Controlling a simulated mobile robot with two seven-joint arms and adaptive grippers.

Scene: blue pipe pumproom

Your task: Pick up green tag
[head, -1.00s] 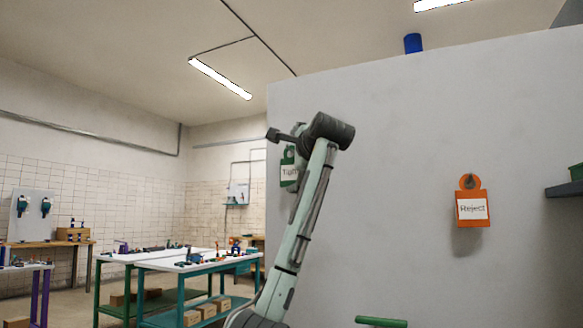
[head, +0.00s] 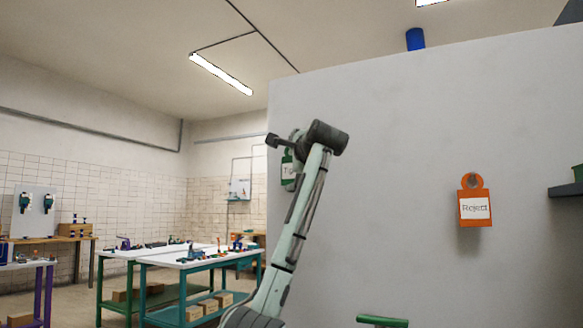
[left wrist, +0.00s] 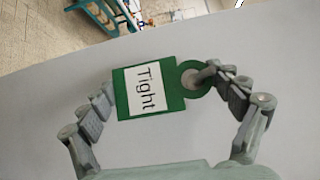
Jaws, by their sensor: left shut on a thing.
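The green tag has a white label reading "Tight" and a ring at one end. In the head view the tag (head: 287,170) shows partly behind my left arm, at the grey wall's left part. In the left wrist view the tag (left wrist: 176,98) lies sideways between the two fingers of my left gripper (left wrist: 160,88), which is shut on it. One finger is at the label end, the other at the ring. A grey peg-like part shows at the ring; I cannot tell whether the ring still hangs on it. My right gripper is not in view.
An orange "Reject" tag (head: 474,207) hangs on the grey wall (head: 400,160) to the right. A dark shelf (head: 566,190) juts out at the right edge. A green bar (head: 382,321) shows at the bottom. Workbenches (head: 190,262) with small parts stand far left.

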